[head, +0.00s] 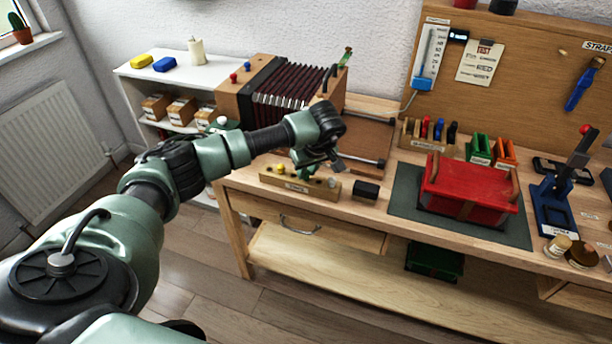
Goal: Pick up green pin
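A low wooden pin block (298,187) stands at the front left edge of the workbench. A green pin (308,172) shows in it, close under my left gripper and partly hidden by it. A yellow pin (281,169) stands to its left in the same block. My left gripper (322,163) reaches in from the left and hangs just above the block, pointing down. Its fingers are small and dark here, so I cannot tell whether they are open or touch the green pin. My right gripper is not in view.
An accordion (285,88) stands behind my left arm. A dark block (366,190) lies right of the pin block. A red box (468,188) sits on a dark green mat (404,186). A blue press (556,205) stands at the right.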

